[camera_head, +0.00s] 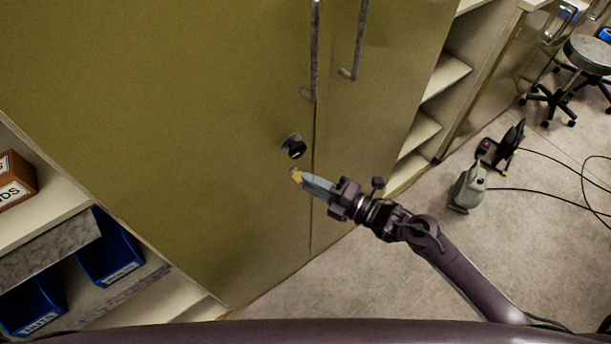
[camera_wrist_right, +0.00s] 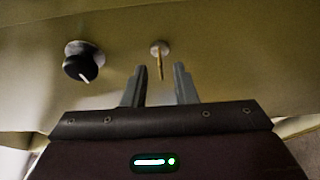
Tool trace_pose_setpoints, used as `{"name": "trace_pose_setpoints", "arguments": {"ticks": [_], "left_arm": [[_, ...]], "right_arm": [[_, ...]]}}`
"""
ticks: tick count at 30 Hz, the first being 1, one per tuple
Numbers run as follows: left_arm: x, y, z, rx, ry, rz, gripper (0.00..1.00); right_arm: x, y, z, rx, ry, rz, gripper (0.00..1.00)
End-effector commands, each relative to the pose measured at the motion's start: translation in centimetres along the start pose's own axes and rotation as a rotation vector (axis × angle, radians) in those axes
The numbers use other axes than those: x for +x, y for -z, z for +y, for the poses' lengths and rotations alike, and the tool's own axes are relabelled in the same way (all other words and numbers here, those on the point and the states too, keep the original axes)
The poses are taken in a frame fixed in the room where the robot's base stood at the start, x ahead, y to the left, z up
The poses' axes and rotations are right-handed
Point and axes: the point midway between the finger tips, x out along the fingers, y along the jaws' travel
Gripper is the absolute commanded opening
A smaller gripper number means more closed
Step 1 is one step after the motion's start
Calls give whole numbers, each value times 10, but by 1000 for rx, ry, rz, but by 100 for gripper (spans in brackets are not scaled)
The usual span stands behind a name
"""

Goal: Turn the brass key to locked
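The brass key (camera_wrist_right: 159,65) sticks out of a small round lock plate (camera_wrist_right: 159,47) on the olive cabinet door. It also shows in the head view (camera_head: 296,175), right at the tips of my right gripper (camera_head: 308,182). In the wrist view my right gripper (camera_wrist_right: 160,66) is open, one grey finger on each side of the key, with a gap on both sides. The key's bow looks edge-on and roughly vertical there. No locked or unlocked marking is readable. My left gripper is not in view.
A black knob (camera_wrist_right: 82,65) with a white pointer sits left of the key; it also shows in the head view above the key (camera_head: 295,147). Door handles (camera_head: 315,50) are higher up. Shelves with blue bins (camera_head: 107,247) are at left. Floor at right holds a grey-green machine (camera_head: 468,187).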

Motion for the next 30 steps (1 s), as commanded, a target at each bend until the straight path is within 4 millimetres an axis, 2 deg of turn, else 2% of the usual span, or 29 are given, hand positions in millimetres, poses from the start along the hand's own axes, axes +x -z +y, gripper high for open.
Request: {"name": "trace_pose_setpoints", "arguments": {"ticks": [3, 6, 14, 15, 21, 30], "left_arm": [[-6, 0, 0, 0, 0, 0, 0], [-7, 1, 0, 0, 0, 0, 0], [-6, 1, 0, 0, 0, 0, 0], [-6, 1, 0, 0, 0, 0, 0], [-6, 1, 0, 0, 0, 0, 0], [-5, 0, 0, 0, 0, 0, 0]], "right_arm": [[14, -1, 1, 1, 0, -3, 25], [21, -1, 0, 1, 1, -2, 25], [22, -1, -1, 1, 2, -2, 25], [22, -1, -1, 1, 2, -2, 24], [22, -1, -1, 1, 2, -2, 0], [22, -1, -2, 8, 0, -3, 0]]}}
